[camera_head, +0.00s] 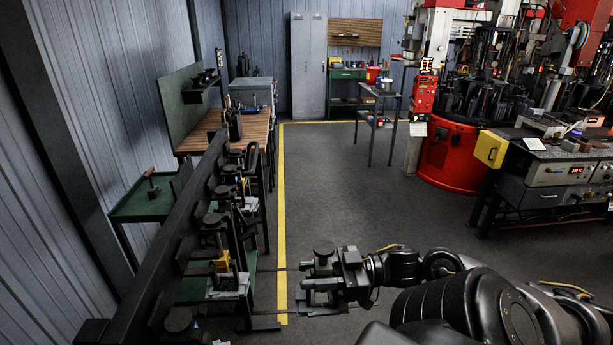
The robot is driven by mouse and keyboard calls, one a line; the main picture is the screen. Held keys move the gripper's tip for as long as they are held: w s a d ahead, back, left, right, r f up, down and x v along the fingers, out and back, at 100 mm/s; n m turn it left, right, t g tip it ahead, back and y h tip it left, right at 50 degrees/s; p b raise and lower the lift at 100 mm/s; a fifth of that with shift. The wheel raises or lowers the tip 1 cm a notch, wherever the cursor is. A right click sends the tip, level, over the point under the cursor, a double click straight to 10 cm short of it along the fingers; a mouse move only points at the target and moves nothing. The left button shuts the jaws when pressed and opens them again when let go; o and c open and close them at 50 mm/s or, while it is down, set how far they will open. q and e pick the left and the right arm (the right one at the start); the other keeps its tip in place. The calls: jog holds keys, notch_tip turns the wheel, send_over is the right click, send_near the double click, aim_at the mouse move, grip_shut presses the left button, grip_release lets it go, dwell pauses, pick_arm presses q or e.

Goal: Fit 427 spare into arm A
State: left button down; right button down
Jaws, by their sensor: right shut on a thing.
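My right gripper (335,280) comes in from the lower right and is shut on a dark metal mould part (322,252) with a round knob on top. I take this part for the 427 spare, but no number is readable on it. The red rotary machine (455,155) stands at the back right. I cannot tell which of its parts is arm A. My left gripper is not in view.
A long dark rack (165,255) with several similar knobbed parts runs along the left. A small side table (380,93) is farther back. The grey floor (350,200) between is clear.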

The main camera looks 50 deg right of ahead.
jog(key=shift+p+v, duration=0.95)
jog(key=shift+v, duration=1.1)
jog(key=shift+r, duration=0.1)
